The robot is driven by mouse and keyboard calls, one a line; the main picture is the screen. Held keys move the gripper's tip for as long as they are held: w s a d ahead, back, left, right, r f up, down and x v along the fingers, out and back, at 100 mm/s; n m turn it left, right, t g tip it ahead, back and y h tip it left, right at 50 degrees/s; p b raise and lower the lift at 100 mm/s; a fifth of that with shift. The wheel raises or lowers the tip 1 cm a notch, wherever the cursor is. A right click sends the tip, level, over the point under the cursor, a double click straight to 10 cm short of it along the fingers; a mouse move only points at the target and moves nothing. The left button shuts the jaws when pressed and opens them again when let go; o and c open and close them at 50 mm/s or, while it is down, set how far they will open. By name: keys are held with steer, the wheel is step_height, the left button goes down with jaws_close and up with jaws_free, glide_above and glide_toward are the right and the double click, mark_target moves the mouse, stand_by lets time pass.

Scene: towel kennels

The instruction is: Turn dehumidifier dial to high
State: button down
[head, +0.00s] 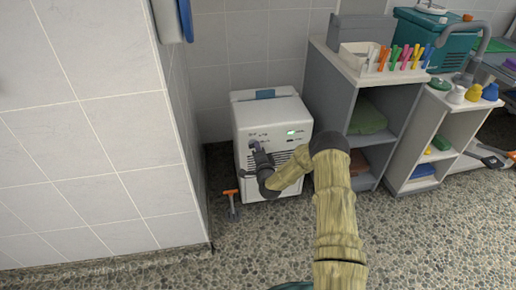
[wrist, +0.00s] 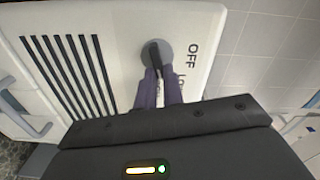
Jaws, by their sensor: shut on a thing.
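The white dehumidifier (head: 272,115) stands on the floor in the corner, with a lit green display and small marks on its upper front. Its round grey dial (wrist: 164,49) with a dark raised grip shows in the wrist view. The word OFF is printed beside the dial, with another label partly hidden below it. My gripper (wrist: 158,73) is shut on the dark grip of the dial, one finger on each side. In the head view, my gripper (head: 257,147) is at the upper left of the front panel and covers most of the dial.
A tiled wall (head: 100,110) projects at left. Pebbled floor in front is open.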

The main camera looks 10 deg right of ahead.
steer(key=shift+f+m, duration=0.15)
steer(key=shift+m, duration=0.6)
steer(key=shift+f+m, duration=0.15)
steer(key=shift+m, duration=0.6)
steer(key=c, duration=1.5)
jaws_free()
steer(key=shift+s, duration=0.1)
steer(key=s+p, duration=0.5)
steer(key=s, duration=1.2)
steer(key=shift+s+p, duration=0.15)
steer(key=shift+p, duration=0.2)
steer(key=shift+r, duration=0.1)
